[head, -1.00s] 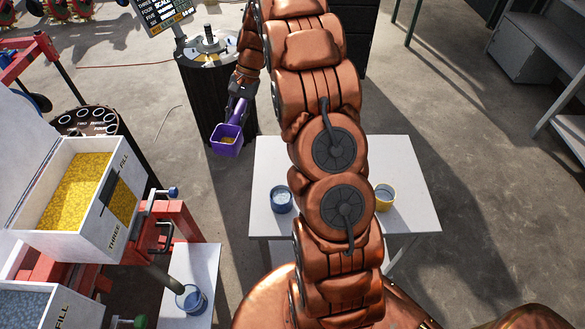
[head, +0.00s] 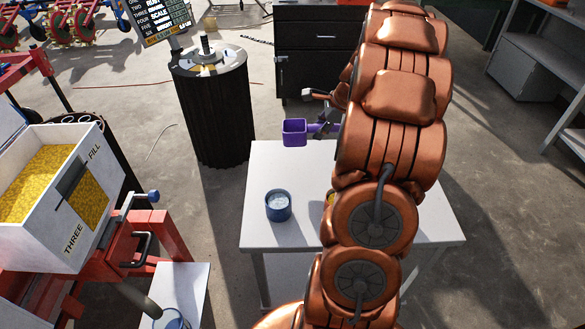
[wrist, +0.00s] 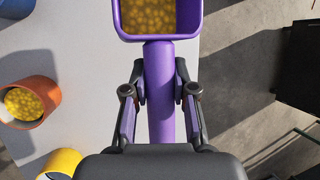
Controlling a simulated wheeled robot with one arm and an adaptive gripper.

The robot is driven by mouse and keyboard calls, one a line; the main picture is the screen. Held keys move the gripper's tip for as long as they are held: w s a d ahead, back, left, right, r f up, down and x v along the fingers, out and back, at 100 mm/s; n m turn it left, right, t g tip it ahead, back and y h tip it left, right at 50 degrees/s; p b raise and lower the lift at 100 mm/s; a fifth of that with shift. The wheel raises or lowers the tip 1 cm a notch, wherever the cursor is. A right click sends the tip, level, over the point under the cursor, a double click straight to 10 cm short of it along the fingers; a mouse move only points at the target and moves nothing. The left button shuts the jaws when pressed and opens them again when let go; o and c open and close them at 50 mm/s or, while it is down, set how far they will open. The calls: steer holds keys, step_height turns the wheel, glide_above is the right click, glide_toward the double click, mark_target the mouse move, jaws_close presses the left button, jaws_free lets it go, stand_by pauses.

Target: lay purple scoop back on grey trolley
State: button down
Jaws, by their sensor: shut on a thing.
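The purple scoop (head: 294,132) is held by my gripper (head: 325,128) near the far edge of a pale table (head: 265,165), above floor level. In the wrist view, my gripper's fingers (wrist: 160,90) are shut on the handle of the scoop (wrist: 160,52). Its bowl holds yellow grains. The bowl looks upright. The wrist view shows a pale top (wrist: 85,60) to the left of and below the scoop. I cannot tell whether this pale table is the grey trolley; my arm hides its middle.
A blue cup (head: 278,207) stands on the table. An orange cup (wrist: 30,102) with yellow grains and a yellow cup (wrist: 62,163) show in the wrist view. A dark drawer cabinet (head: 305,70) and a black ribbed drum (head: 215,115) stand behind. A filled white hopper (head: 75,240) is left.

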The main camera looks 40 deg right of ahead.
step_height(320, 180, down, 6)
steer(key=shift+a+f, duration=0.1)
steer(key=shift+f+p, duration=0.35)
steer(key=shift+f, duration=1.25)
steer(key=c, duration=0.9)
jaws_free()
steer(key=shift+f, duration=0.1)
steer(key=shift+c, duration=0.2)
steer(key=shift+f+b, duration=0.25)
steer(key=shift+b, duration=0.25)
